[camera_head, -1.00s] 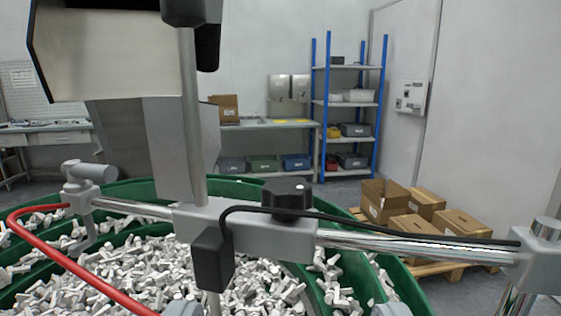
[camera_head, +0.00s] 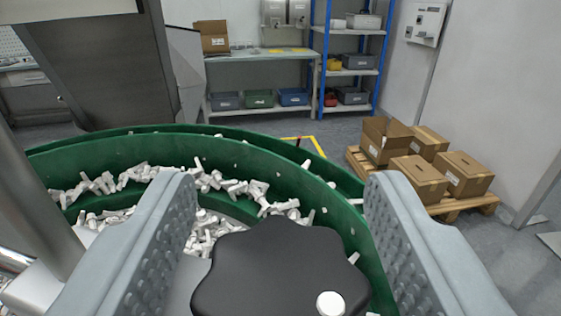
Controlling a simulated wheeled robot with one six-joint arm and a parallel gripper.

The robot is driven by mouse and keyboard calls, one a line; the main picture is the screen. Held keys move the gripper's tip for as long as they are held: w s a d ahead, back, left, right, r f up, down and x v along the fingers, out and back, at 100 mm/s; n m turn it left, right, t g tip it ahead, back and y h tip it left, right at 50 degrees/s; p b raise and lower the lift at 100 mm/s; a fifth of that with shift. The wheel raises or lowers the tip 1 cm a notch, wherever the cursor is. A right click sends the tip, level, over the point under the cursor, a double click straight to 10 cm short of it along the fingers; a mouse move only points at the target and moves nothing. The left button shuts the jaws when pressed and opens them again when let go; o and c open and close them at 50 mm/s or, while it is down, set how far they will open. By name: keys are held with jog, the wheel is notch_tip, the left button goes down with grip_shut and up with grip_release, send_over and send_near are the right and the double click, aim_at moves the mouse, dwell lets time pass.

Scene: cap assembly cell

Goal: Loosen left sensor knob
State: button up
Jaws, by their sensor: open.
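The black lobed sensor knob (camera_head: 275,268) is large at the bottom centre of the head camera view, with a white round mark on its top near the right edge. My gripper (camera_head: 275,205) is open. Its two grey, studded fingers stand on either side of the knob, with a visible gap on the right side. The left finger looks close to the knob's left edge; I cannot tell if it touches. The knob's lower part and its clamp are hidden below the picture.
A green bowl (camera_head: 300,180) with many white caps lies behind the knob. A metal post (camera_head: 30,190) rises at the left. A pallet with cardboard boxes (camera_head: 415,175), a bench (camera_head: 260,70) and a blue shelf (camera_head: 350,50) stand farther back.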

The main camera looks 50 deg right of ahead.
jog(key=shift+w+d, duration=0.15)
jog(key=c, duration=1)
jog(key=shift+o, duration=0.2)
jog(key=shift+r+n+t+y, duration=0.1)
jog(key=shift+n+t+y, duration=0.2)
jog(key=shift+y, duration=0.1)
jog(key=shift+w+n+t+y, duration=0.1)
jog(key=shift+n+t+y, duration=1.05)
jog(key=shift+y, duration=0.35)
